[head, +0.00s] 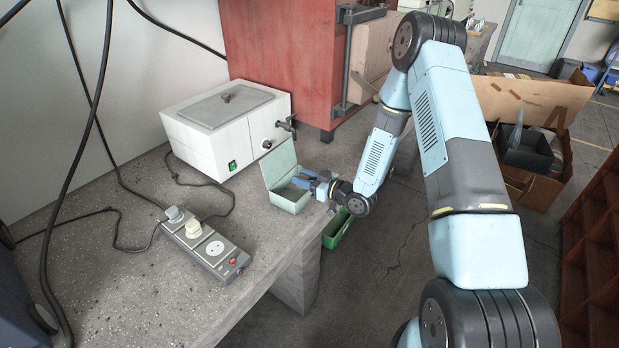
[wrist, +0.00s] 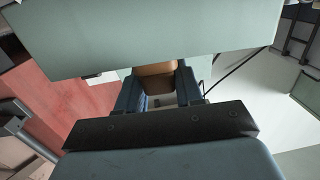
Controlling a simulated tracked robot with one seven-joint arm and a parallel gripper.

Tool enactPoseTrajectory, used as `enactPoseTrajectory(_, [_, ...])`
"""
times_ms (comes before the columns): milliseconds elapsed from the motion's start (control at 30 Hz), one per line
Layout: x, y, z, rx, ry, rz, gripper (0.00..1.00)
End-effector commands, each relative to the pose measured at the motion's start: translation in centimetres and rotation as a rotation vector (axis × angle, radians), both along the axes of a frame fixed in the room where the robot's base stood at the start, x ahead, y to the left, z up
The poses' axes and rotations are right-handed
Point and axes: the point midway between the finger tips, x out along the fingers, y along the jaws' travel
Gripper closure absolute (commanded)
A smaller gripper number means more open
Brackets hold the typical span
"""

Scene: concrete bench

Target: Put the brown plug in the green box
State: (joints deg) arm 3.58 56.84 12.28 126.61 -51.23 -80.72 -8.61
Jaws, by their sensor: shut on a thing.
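The pale green box (head: 289,203) stands near the bench edge with its lid (head: 279,163) raised at the back. My gripper (head: 303,179) is over the box's open top, its fingers pointing toward the lid. In the wrist view my gripper (wrist: 160,90) is shut on the brown plug (wrist: 155,69), which shows between the two blue fingers. A pale green panel (wrist: 150,35), seemingly the lid, crosses the wrist view and covers the far part of the plug. The plug cannot be made out in the head view.
A power strip (head: 214,256) with a grey plug (head: 175,214) and a cream plug (head: 193,228) lies on the bench at left. A white tank (head: 225,125) with a tap stands behind. A brighter green bin (head: 338,230) is below the bench edge. Cables cross the left side.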

Motion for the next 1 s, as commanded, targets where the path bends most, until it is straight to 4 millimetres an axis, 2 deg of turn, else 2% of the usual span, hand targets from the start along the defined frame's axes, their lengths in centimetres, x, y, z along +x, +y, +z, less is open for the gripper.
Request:
enactPoseTrajectory(233, [0.0,-0.1,-0.4,0.000,0.000,-0.001,1.00])
enactPoseTrajectory(267, [0.0,-0.1,-0.4,0.000,0.000,-0.001,0.62])
enactPoseTrajectory(500, [0.0,-0.1,-0.4,0.000,0.000,-0.001,0.39])
enactPoseTrajectory(767, [0.0,-0.1,-0.3,0.000,0.000,-0.001,0.39])
enactPoseTrajectory(967, [0.0,-0.1,1.0,-0.001,-0.002,0.000,0.39])
enactPoseTrajectory(1000, [-0.4,-0.9,0.9,-0.002,0.001,-0.004,0.39])
